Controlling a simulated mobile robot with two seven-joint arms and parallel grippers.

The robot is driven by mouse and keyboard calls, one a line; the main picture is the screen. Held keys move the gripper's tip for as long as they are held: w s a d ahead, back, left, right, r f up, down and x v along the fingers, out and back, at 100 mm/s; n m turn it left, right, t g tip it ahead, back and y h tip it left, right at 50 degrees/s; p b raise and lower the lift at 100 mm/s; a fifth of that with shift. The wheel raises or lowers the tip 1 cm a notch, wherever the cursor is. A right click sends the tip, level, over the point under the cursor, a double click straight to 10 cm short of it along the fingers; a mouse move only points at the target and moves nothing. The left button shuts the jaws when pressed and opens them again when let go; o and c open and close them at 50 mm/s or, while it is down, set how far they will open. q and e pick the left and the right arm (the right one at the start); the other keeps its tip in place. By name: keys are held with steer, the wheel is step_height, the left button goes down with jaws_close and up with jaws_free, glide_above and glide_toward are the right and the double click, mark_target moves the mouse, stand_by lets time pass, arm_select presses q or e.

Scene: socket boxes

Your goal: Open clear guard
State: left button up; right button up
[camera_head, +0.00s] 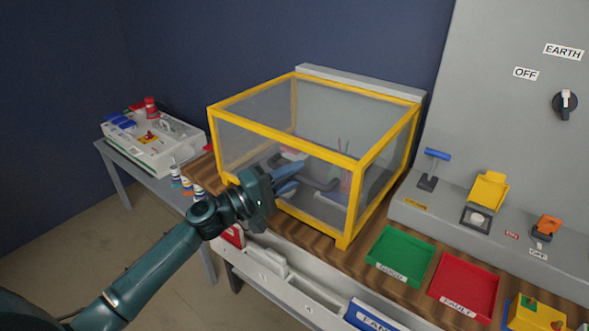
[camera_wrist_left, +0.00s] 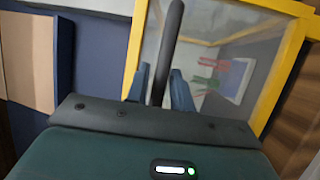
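The clear guard is a see-through box with a yellow frame (camera_head: 345,160), standing shut on the wooden bench top. A dark bar handle (camera_head: 325,186) is on its front panel. My left gripper (camera_head: 299,175) is in front of that panel at the handle. In the left wrist view the dark handle (camera_wrist_left: 170,45) passes between the two blue fingers (camera_wrist_left: 162,82), with a narrow gap visible beside it. The fingers look parted, and contact with the handle is not clear. The yellow frame (camera_wrist_left: 285,65) also shows there. My right gripper is not in view.
A green tray (camera_head: 400,257) and a red tray (camera_head: 466,287) lie right of the guard. A grey panel (camera_head: 500,130) with switches stands behind them. A side table at left holds a white box (camera_head: 150,145). Small bottles (camera_head: 180,180) stand near the guard's left.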

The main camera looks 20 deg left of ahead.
arm_select(q)
steer(key=shift+w+d, duration=0.15)
steer(key=shift+w, duration=0.05)
steer(key=shift+c, duration=0.5)
jaws_close()
